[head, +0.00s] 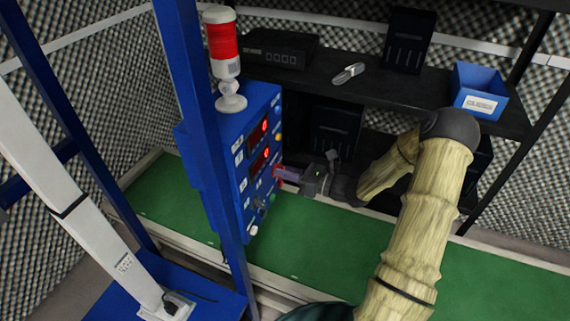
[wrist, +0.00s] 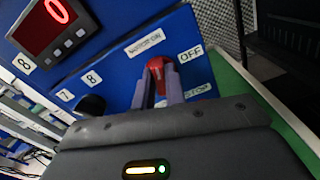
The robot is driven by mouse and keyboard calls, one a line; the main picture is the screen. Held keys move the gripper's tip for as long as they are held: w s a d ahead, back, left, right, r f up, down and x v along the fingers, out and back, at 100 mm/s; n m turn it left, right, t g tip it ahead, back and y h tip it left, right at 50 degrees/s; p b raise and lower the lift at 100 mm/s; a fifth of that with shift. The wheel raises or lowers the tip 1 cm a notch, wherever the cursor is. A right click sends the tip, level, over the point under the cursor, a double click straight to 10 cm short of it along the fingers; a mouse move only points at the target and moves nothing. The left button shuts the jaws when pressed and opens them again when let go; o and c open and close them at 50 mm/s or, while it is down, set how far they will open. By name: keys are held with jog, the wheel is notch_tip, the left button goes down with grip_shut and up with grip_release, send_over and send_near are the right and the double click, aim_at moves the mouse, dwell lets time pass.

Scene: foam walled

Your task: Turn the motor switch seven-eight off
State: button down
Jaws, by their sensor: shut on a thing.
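The blue control panel (head: 255,140) stands upright with red-lit displays, knobs and labels. In the wrist view, a red switch knob (wrist: 156,66) sits on the panel (wrist: 117,75) between a motor label and an "OFF" label (wrist: 190,54). In the head view, my gripper (head: 284,173) reaches the panel from the right and hides most of the switch. I cannot tell exactly which way the knob points.
A black knob (wrist: 91,105) is close to the left of my fingers. A red and white signal lamp (head: 223,55) stands atop the panel. The green conveyor (head: 340,240) runs below. A dark shelf (head: 375,92) behind holds a blue bin (head: 480,90) and black boxes.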

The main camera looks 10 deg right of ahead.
jog(key=shift+w+d+f+m+p, duration=0.1)
jog(key=shift+m+p, duration=3.25)
jog(key=shift+m, duration=0.35)
jog(key=shift+w+d+f+m+p, duration=0.1)
jog(key=shift+m+p, duration=3.2)
jog(key=shift+m, duration=0.4)
jog(key=c, duration=1.4)
grip_release()
jog(key=shift+s, duration=0.1)
jog(key=shift+c, duration=0.2)
jog(key=b+v, duration=0.3)
jog(key=v, duration=1.4)
jog(key=shift+s, duration=0.15)
